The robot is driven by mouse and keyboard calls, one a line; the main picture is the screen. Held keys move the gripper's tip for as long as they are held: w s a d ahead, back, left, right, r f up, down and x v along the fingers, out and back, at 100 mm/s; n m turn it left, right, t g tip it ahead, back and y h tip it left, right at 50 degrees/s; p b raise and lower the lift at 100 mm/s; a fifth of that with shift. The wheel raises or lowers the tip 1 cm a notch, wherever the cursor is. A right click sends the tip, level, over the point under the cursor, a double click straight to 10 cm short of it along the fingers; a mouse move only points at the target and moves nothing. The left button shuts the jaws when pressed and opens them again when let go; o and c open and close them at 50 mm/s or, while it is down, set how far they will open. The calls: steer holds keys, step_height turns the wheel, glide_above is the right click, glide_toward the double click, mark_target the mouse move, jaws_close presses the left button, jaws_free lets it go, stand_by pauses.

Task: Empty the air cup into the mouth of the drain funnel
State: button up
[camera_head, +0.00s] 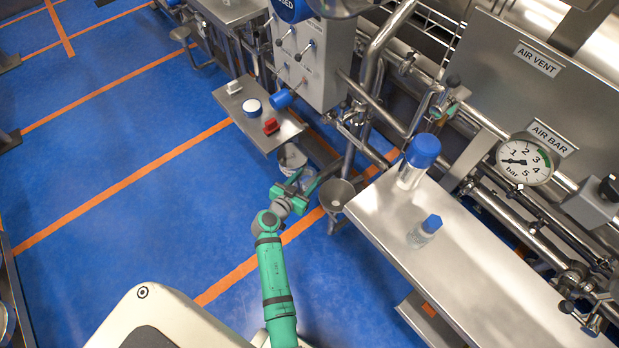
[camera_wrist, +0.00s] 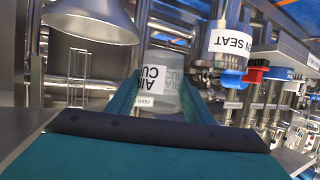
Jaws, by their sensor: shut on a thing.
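The air cup (camera_wrist: 158,85), a grey translucent cup with a white label, is between the fingers of my gripper (camera_wrist: 160,100) in the wrist view. My gripper is shut on it. In the head view the cup (camera_head: 291,157) shows just beyond my green fingers (camera_head: 294,186), below the small steel shelf. It looks roughly upright; its contents cannot be made out. The drain funnel (camera_head: 336,192), a steel cone, stands to the right of my gripper, apart from the cup. A steel cone, seemingly this funnel, also shows at the upper left in the wrist view (camera_wrist: 88,20).
The small shelf (camera_head: 240,115) holds a white-and-blue round part (camera_head: 252,107) and a red part (camera_head: 271,126). A steel bench (camera_head: 480,265) with two blue-capped bottles lies right of the funnel. Pipes (camera_head: 380,105) run behind. Blue floor is open to the left.

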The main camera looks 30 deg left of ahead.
steer(key=s+a+r, duration=0.1)
steer(key=a+r, duration=0.3)
steer(key=a, duration=0.1)
steer(key=shift+s+a, duration=0.3)
steer(key=shift+a, duration=0.05)
stand_by(0.3)
